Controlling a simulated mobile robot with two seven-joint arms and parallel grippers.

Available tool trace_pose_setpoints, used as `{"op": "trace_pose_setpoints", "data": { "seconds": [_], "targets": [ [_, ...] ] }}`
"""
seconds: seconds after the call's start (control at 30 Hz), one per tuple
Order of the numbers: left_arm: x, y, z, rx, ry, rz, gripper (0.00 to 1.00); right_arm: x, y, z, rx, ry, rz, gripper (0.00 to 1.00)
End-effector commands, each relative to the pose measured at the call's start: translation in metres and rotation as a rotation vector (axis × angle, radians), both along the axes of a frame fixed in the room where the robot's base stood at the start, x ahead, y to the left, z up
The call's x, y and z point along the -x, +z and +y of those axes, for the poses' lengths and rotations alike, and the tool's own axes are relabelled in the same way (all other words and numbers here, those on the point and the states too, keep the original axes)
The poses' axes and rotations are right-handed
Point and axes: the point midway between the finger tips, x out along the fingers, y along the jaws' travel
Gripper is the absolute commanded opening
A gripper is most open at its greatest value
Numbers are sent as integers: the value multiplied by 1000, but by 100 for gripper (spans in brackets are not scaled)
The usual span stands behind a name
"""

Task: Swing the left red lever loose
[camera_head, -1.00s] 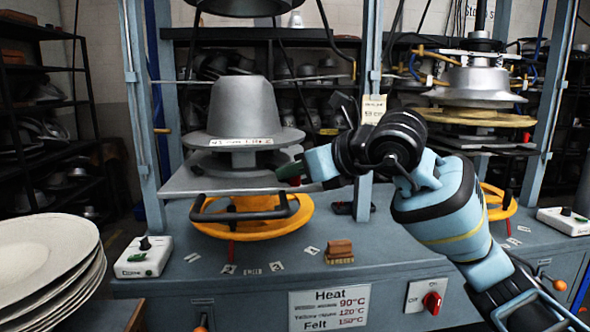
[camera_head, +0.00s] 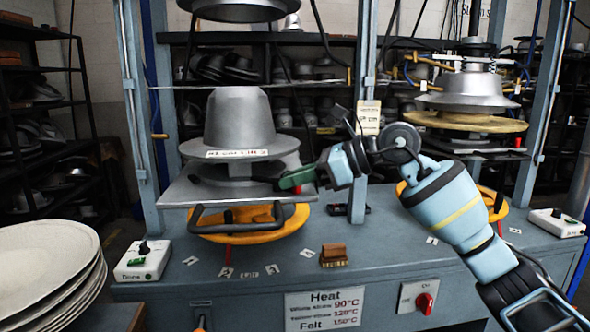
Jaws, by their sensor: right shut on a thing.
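My right gripper (camera_head: 297,181), with green fingers, is at the right edge of the left press's grey plate (camera_head: 181,195). It is shut on a small red part (camera_head: 297,189) that shows just under the fingers. The fingers hide most of this part, so I cannot tell its full shape or whether it is the left lever. My left gripper is not in view.
A grey metal hat form (camera_head: 238,122) stands above the plate. A black curved handle (camera_head: 250,222) sits in front of the wheel. White control boxes (camera_head: 143,260) and a brown block (camera_head: 333,255) are on the blue bench.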

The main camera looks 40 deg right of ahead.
Motion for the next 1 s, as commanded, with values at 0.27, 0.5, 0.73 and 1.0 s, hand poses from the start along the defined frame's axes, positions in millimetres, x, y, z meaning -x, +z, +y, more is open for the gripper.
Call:
{"op": "trace_pose_setpoints", "data": {
  "seconds": [0.27,0.5,0.73,1.0],
  "targets": [
    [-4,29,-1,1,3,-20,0,-5,7,-9,-5,253,-2,0],
    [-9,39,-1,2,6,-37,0,-10,5,-13,-2,420,-3,0],
    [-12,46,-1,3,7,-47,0,-13,2,-15,1,524,-2,0],
    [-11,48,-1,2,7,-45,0,-15,0,-16,3,586,0,0]
  ]
}}
